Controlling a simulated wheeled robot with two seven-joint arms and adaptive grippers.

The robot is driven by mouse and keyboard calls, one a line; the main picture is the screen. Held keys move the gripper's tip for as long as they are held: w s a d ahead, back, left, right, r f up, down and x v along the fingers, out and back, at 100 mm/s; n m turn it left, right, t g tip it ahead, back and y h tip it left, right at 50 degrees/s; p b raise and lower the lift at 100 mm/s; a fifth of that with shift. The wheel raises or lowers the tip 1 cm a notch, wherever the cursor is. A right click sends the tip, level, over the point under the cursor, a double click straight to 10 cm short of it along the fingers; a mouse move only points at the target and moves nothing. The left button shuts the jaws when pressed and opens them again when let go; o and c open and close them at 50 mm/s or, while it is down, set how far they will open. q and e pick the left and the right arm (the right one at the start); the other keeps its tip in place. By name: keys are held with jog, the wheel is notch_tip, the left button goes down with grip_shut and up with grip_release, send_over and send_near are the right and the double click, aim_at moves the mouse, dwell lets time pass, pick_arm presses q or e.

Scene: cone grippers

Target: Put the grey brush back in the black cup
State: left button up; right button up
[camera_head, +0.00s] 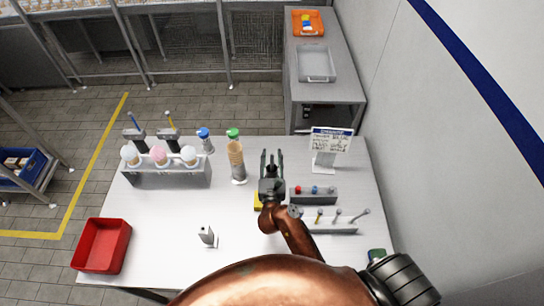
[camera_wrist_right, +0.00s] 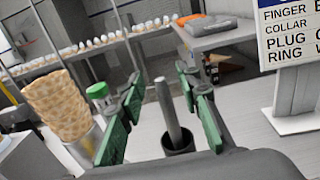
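In the right wrist view, the grey brush (camera_wrist_right: 167,112) shows as a grey rod with its lower end inside the black cup (camera_wrist_right: 178,142). The rod leans slightly to the left. My right gripper (camera_wrist_right: 160,82) is open, with its green-padded fingers on either side of the rod and gaps visible on both sides. In the head view my right gripper (camera_head: 272,156) is over the middle of the white table, fingers pointing to the back. There I cannot make out the cup behind the gripper. My left gripper is not in view.
A cone stack (camera_head: 236,155) stands left of the gripper, and a sign (camera_head: 329,145) at the back right. A scoop rack (camera_head: 160,175) is at the left. Small tool holders (camera_head: 330,226) lie right of my arm. A red bin (camera_head: 102,246) sits front left. The left-centre table is mostly clear.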

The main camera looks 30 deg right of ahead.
jog(key=v, duration=0.7)
jog(key=shift+s, duration=0.25)
jog(key=shift+a, duration=0.15)
dwell(0.5)
